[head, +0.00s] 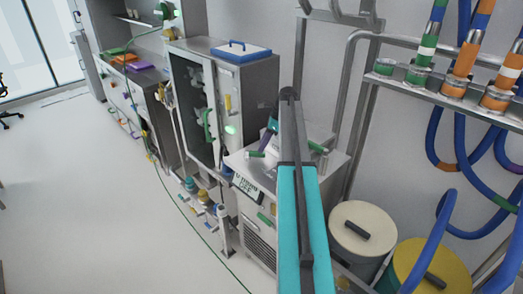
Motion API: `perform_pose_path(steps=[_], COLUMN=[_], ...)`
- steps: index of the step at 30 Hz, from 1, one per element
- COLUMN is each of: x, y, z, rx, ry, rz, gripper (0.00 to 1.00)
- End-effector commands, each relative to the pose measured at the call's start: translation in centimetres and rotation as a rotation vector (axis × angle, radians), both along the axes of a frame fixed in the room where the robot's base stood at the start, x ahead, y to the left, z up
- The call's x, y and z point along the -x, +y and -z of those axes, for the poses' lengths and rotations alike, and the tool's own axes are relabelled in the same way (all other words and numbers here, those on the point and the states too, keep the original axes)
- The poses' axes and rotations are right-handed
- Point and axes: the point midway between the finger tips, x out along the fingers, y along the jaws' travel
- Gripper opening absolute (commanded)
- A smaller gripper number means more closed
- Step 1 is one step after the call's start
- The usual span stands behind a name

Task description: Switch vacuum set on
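The vacuum set appears to be the grey metal cabinet unit (260,218) in the middle of the head view, with a vented lower front. A tilted white label (247,187) on its front ends in the word OFF; its upper line is too small to read surely. Green-ended fittings (255,154) and a dark, teal-tipped piece sit on its top. I cannot make out a switch. My teal and dark grey arm stands in front of the unit and hides part of its top and right side. I cannot make out my gripper.
A glass-doored cabinet (228,76) with a blue-edged tray (240,50) on top stands behind the unit. Cream (362,222) and yellow (430,268) lidded drums and a rack of hoses (437,88) are at right. The floor at left is mostly clear; a green cable crosses it.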

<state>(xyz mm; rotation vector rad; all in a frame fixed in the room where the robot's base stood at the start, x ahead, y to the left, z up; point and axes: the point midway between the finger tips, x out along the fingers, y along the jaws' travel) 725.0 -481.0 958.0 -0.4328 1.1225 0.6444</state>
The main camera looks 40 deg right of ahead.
Motion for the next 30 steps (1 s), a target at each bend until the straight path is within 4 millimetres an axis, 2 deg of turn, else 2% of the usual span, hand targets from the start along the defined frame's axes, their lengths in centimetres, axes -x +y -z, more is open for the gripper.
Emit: perform_pose_path(steps=[18, 24, 30], x=[2.2, 2.6, 2.7], y=[-2.2, -2.4, -2.4], z=[-7.7, -8.7, -8.8], rx=[0.002, 0.001, 0.001], ry=[0.0, 0.001, 0.001], rz=[0.001, 0.0, 0.0], gripper=[0.36, 0.36, 0.36])
